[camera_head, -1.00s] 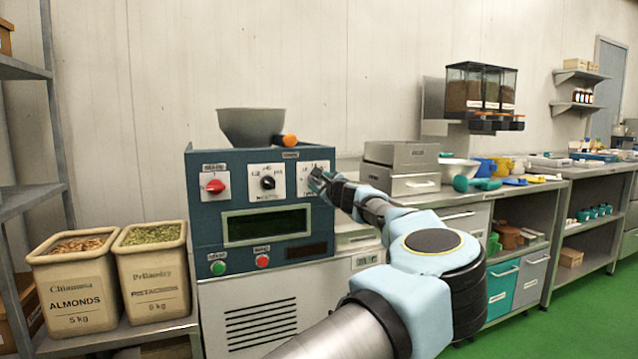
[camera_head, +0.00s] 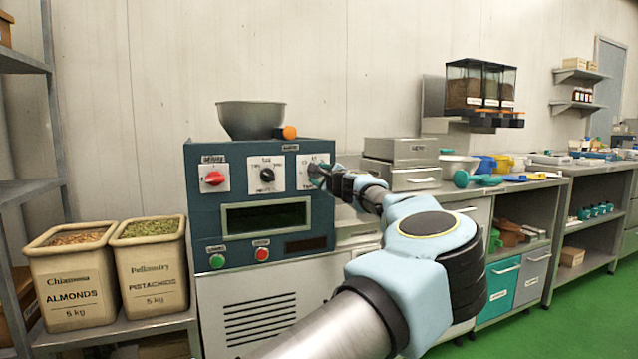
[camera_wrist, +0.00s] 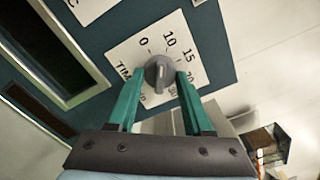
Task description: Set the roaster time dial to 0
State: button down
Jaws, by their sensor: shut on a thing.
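The roaster (camera_head: 262,219) is a dark blue cabinet with white dial plates on its front. My gripper (camera_head: 318,173) is at the rightmost plate and mostly hides its dial. In the wrist view, the time dial (camera_wrist: 158,74) is a grey knob on a white plate (camera_wrist: 124,50) printed with TIME and the numbers 0, 10, 15 and more around it. The green fingers of my gripper (camera_wrist: 158,84) are shut on the knob, one on each side. I cannot tell clearly which number its pointer faces.
A red knob (camera_head: 215,178) and a black knob (camera_head: 267,174) sit left of my gripper. A green button (camera_head: 217,261) and a red button (camera_head: 261,254) are below. A grey bowl-shaped hopper (camera_head: 250,119) tops the roaster. A steel box (camera_head: 400,151) stands to the right.

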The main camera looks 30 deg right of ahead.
jog(key=n+b, duration=0.2)
jog(key=b, duration=0.1)
jog(key=n+b, duration=0.2)
jog(key=shift+f, duration=0.25)
jog(key=shift+r+n+b, duration=0.2)
jog(key=shift+n+b, duration=1)
jog(key=shift+n, duration=0.1)
jog(key=shift+c, duration=1.6)
grip_release()
jog(key=shift+r, duration=0.1)
jog(key=s+a, duration=0.1)
jog(key=s, duration=0.9)
jog(key=shift+s+a+b, duration=0.2)
jog(key=shift+s+b, duration=0.15)
